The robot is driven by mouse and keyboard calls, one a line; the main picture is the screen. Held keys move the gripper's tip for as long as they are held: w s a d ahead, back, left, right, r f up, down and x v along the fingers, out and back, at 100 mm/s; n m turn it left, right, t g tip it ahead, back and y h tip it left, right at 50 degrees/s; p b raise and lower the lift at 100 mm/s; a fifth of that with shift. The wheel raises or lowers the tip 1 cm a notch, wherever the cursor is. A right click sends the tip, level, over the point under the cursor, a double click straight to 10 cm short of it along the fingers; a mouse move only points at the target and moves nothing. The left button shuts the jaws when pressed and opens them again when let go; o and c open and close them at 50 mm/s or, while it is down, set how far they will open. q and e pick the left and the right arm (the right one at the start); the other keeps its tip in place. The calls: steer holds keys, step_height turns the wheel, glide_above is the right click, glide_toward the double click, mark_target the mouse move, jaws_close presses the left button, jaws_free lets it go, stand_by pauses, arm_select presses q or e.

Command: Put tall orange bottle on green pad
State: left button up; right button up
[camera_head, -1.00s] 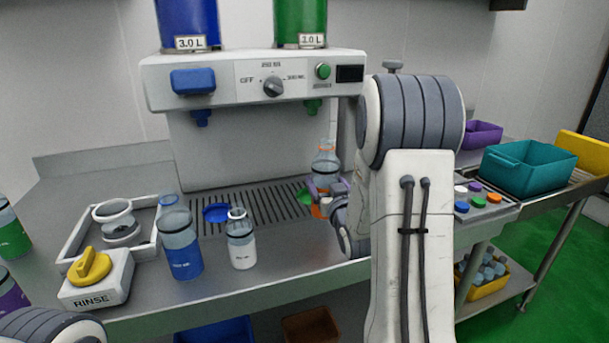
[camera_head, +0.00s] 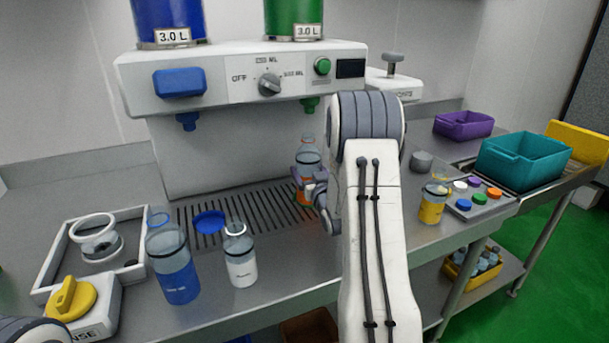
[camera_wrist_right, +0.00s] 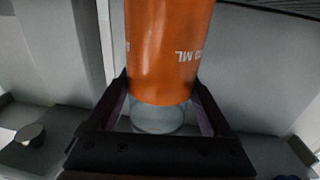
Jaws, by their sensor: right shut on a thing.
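The tall orange bottle (camera_head: 309,152) has a clear upper part and an orange lower part. It stands upright at the right end of the drip grate under the green nozzle. My right gripper (camera_head: 309,180) is shut around its middle. In the right wrist view the bottle's orange body (camera_wrist_right: 168,45) sits between the two fingers of the gripper (camera_wrist_right: 160,103). The green pad is hidden behind the bottle and gripper, so I cannot tell whether the bottle touches it. My left gripper is out of view.
A blue pad (camera_head: 209,222) lies on the grate (camera_head: 250,208). A blue bottle (camera_head: 175,270) and a white bottle (camera_head: 240,258) stand in front. A yellow jar (camera_head: 432,205) and a cap tray (camera_head: 482,205) are to the right. The rinse unit (camera_head: 90,305) is at left.

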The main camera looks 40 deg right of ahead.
steer(key=shift+d, duration=0.1)
steer(key=shift+f, duration=0.15)
steer(key=o, duration=1.2)
steer(key=shift+s, duration=0.1)
steer(key=shift+o, duration=0.2)
steer(key=shift+r, duration=0.25)
steer(key=b+v, duration=0.1)
steer(key=v, duration=1.1)
steer(key=shift+s, duration=0.1)
